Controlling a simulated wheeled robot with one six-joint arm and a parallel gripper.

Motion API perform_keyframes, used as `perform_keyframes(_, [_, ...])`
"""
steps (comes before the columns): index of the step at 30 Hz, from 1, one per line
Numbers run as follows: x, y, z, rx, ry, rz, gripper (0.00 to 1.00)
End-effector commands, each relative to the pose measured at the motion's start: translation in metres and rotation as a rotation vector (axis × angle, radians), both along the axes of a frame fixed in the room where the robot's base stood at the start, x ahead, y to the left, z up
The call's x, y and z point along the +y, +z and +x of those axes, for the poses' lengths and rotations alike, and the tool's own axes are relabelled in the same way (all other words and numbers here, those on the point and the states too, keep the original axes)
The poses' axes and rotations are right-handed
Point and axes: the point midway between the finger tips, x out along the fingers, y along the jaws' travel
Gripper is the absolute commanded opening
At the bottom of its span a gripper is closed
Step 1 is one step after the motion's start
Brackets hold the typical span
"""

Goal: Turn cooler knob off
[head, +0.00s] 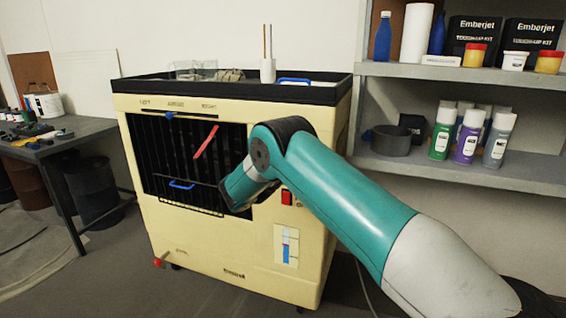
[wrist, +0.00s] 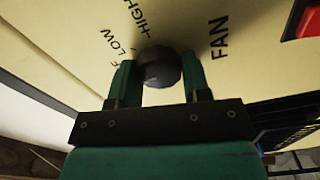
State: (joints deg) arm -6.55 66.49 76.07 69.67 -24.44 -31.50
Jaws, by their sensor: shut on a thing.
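The cooler (head: 190,235) is a cream-coloured box unit with a dark front grille, standing on the floor in the head view. In the wrist view a round dark knob (wrist: 160,68) sits on its cream panel, with the printed words LOW, HIGH and FAN around it. My gripper (wrist: 158,75) has its two green fingers on either side of the knob and is shut on it. The knob's pointer cannot be made out. In the head view my arm hides the knob and the gripper's fingertips.
A red switch (head: 287,197) is on the cooler's front, right of my wrist. A red strip (head: 205,141) and a blue handle (head: 182,184) show at the grille. Shelves (head: 455,172) with spray cans stand at right. A grey workbench (head: 60,142) stands at left.

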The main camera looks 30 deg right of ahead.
Motion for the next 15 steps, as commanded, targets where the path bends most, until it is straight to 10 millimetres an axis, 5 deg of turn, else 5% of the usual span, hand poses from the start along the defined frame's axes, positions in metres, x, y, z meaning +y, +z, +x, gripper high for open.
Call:
perform_keyframes(6, [-0.0007,-0.0023,-0.0012,0.007,-0.003,-0.001,0.20])
perform_keyframes(7, [-0.0007,-0.0024,-0.0012,0.007,-0.003,-0.001,0.46])
perform_keyframes(10, [-0.0005,-0.0020,-0.0010,0.005,-0.002,0.000,0.69])
perform_keyframes(15, [0.0000,-0.0011,-0.0004,0.002,-0.001,0.000,0.69])
